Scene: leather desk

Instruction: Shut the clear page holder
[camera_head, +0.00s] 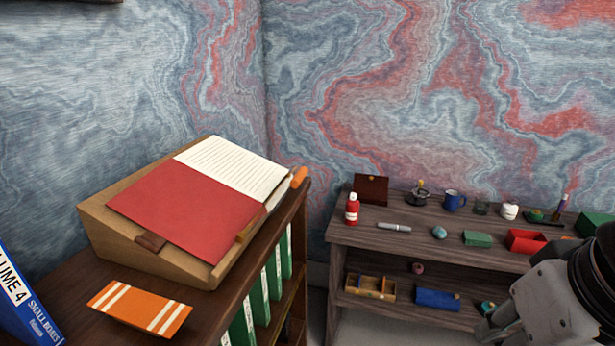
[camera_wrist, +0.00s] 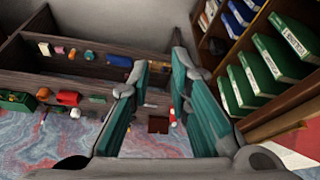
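A slanted wooden book stand (camera_head: 165,262) stands on the dark shelf top at left in the head view. On it lie a red cover (camera_head: 185,205) and a lined white page (camera_head: 235,165). A small brown tab (camera_head: 150,241) sits at its front edge. I cannot make out a clear page holder for certain. My gripper (camera_wrist: 161,64) is open and empty in the wrist view, its teal-padded fingers apart. In the head view my arm is at the lower right, well away from the stand. Part of a red and white surface shows at the wrist view's right edge.
Green binders (camera_head: 260,297) fill the shelf below. A grey wooden shelf unit (camera_head: 350,236) at right carries a red bottle (camera_head: 352,209), a blue mug (camera_head: 453,200) and several small items.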

